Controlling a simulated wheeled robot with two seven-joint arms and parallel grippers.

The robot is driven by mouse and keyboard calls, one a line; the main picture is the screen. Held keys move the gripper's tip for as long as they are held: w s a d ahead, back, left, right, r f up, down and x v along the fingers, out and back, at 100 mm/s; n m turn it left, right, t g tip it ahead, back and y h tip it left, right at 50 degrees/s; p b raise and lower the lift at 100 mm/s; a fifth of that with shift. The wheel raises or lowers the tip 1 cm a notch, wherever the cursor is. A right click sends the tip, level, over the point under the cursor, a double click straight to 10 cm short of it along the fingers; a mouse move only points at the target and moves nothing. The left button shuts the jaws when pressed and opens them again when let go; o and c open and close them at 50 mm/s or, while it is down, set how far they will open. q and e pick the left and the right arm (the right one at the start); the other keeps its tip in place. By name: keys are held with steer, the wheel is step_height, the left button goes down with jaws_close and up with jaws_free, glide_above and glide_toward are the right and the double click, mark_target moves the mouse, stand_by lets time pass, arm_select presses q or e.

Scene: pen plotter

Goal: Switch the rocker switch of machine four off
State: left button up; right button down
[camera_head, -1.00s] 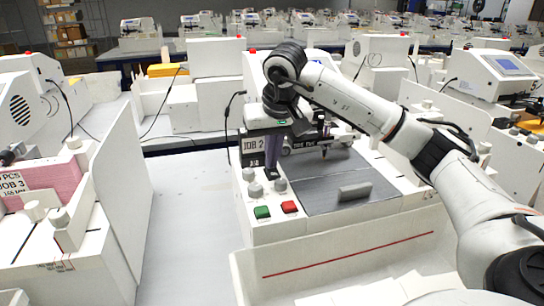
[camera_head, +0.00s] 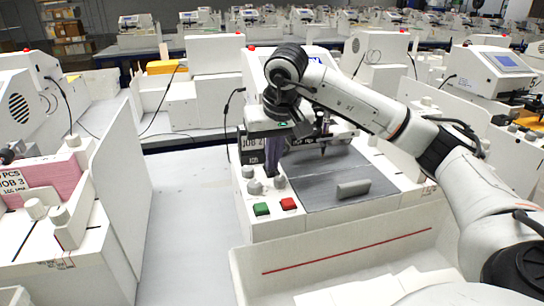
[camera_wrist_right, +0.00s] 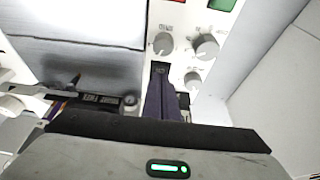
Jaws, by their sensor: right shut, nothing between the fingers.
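My right gripper (camera_head: 272,170) points down over the panel behind the knobs, shut and empty. In the right wrist view its dark purple fingers (camera_wrist_right: 160,72) end beside the knobs (camera_wrist_right: 205,46). A small black part (camera_wrist_right: 184,100) shows right beside the fingers; I cannot tell whether it is the rocker switch. No number four is readable. My left gripper is not in view.
A grey plate with a handle (camera_head: 353,188) lies right of the buttons. A white tray (camera_head: 340,250) with a red line is in front. A white upright panel (camera_head: 120,190) and another machine stand left. A black cable (camera_head: 228,120) hangs left of the gripper.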

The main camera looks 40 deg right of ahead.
steer(key=shift+f, duration=0.1)
steer(key=p+v, duration=0.4)
steer(key=v, duration=0.1)
steer(key=shift+w+d+r, duration=0.25)
steer(key=shift+w+r, duration=0.05)
steer(key=shift+w, duration=0.05)
steer(key=v, duration=0.9)
steer(key=shift+s+p, duration=0.15)
steer(key=shift+p, duration=0.2)
steer(key=shift+f, duration=0.15)
steer(key=shift+w+d+r+b, duration=0.2)
steer(key=shift+w+d+b, duration=0.35)
steer(key=shift+b, duration=0.3)
